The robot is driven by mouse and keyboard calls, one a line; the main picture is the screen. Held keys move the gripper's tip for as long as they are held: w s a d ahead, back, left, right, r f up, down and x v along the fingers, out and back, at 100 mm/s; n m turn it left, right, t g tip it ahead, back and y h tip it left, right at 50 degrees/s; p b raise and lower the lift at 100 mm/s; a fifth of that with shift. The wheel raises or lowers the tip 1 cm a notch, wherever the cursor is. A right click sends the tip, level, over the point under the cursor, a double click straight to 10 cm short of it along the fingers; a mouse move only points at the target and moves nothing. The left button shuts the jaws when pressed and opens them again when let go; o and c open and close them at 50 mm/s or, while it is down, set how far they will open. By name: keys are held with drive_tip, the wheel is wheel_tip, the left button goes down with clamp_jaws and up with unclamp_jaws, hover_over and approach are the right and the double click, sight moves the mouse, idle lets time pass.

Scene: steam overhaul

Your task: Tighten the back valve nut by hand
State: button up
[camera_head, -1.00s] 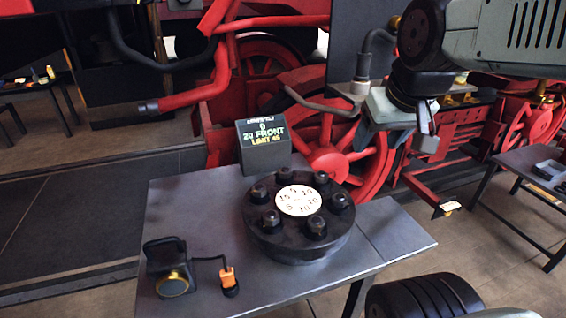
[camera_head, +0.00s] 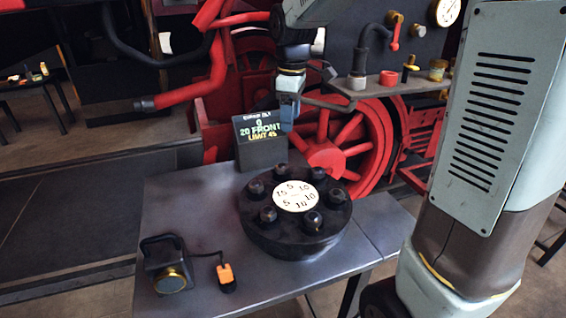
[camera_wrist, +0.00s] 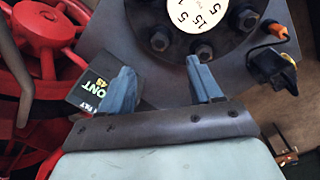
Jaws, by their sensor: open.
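The black round valve cover (camera_head: 290,240) lies on the grey table, with several dark nuts around a white numbered dial (camera_head: 296,196). Two nuts stand on its far side, the back-left nut (camera_head: 281,172) and the back-right nut (camera_head: 317,174). My gripper (camera_head: 289,112) hangs above and behind the cover, beside the display box. In the wrist view my gripper (camera_wrist: 160,65) is open, its blue fingers apart and empty. One nut (camera_wrist: 203,50) shows just beyond the right fingertip, and another nut (camera_wrist: 160,41) lies beyond the gap. I cannot tell whether any finger touches a nut.
A black display box (camera_head: 260,140) reading "20 FRONT LIMIT 45" stands behind the cover, close to my gripper. A black lamp (camera_head: 168,265) and an orange-capped piece (camera_head: 227,277) lie at the table's front left. Red wheels (camera_head: 340,140) and a pipe shelf stand behind.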

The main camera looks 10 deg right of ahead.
sight(282, 165)
drive_tip(key=shift+n+g, duration=0.3)
drive_tip(key=shift+n, duration=0.5)
drive_tip(key=f, duration=0.5)
drive_tip(key=w+a+f, duration=0.1)
drive_tip(key=f, duration=0.4)
drive_tip(key=w+a+f, duration=0.1)
drive_tip(key=f, duration=0.4)
drive_tip(key=shift+w+f, duration=0.1)
drive_tip(key=shift+f, duration=0.3)
drive_tip(key=shift+c, duration=0.2)
